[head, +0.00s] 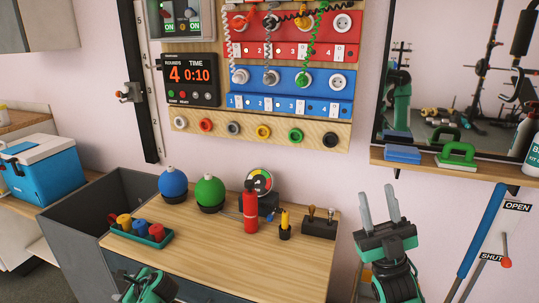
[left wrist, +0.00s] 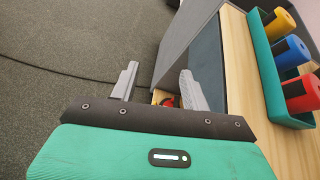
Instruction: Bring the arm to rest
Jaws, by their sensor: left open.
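My left gripper (head: 127,277) is low at the front left of the wooden table, mostly cut off by the bottom edge of the head view. In the left wrist view its two grey fingers (left wrist: 158,85) are apart with nothing between them. Floor and the side of a grey bin (left wrist: 186,40) lie beyond them. My right gripper (head: 379,205) stands to the right of the table with its fingers pointing up, apart and empty.
The table (head: 215,250) carries a green tray (head: 132,232) of coloured cylinders, blue (head: 173,183) and green (head: 210,192) balls, a red cylinder (head: 250,210) and a gauge (head: 260,181). A grey bin (head: 75,215) adjoins its left. A shelf (head: 440,165) is at right.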

